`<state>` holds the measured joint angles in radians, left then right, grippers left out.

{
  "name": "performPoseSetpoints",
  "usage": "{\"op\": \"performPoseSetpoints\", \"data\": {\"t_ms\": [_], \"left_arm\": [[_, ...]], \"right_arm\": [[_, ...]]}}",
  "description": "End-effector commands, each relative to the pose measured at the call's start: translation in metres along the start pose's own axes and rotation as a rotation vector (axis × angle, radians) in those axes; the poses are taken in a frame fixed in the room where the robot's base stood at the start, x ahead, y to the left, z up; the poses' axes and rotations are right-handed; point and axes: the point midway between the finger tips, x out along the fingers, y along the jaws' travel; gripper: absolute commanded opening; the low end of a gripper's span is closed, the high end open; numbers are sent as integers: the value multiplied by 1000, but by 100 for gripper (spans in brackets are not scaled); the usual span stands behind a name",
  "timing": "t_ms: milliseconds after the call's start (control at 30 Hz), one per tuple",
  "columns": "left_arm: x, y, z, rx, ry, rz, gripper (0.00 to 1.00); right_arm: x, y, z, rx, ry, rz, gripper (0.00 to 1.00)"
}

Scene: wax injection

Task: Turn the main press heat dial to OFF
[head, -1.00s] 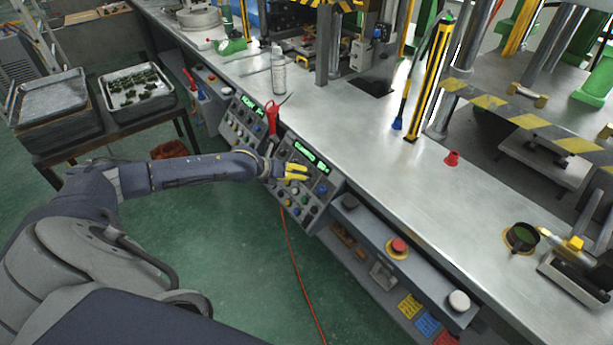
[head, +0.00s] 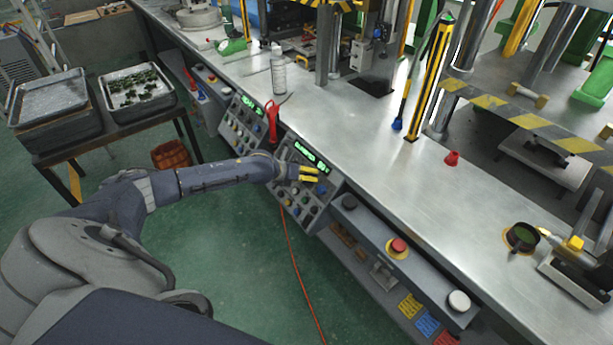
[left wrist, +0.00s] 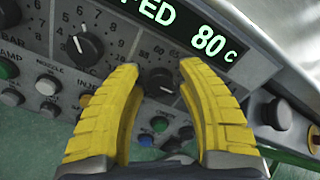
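The control panel (head: 303,197) with a green lit display (head: 310,159) is set in the front of the bench. I cannot read which dial is the main press heat one. In the head view my left gripper (head: 316,174) is over the panel. My right gripper is out of view.
Several push buttons (left wrist: 47,85) surround the dials. A second panel (head: 240,122) and a red-handled tool (head: 271,118) are to the left. A red emergency button (head: 398,246) is to the right. An orange cable (head: 291,260) hangs below.

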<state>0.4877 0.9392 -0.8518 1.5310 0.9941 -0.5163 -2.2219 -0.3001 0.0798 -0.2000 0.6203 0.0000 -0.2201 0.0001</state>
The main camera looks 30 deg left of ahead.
Motion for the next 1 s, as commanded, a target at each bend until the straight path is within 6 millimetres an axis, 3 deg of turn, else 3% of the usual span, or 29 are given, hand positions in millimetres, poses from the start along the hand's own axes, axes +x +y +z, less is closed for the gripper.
{"op": "performPoseSetpoints", "data": {"t_ms": [67,300,1000], "left_arm": [[0,0,0,0,0,0,29],[0,0,0,0,0,0,1],[-1,0,1,-16,-2,0,0]], "right_arm": [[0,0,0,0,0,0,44],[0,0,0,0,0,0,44],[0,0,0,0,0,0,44]]}}
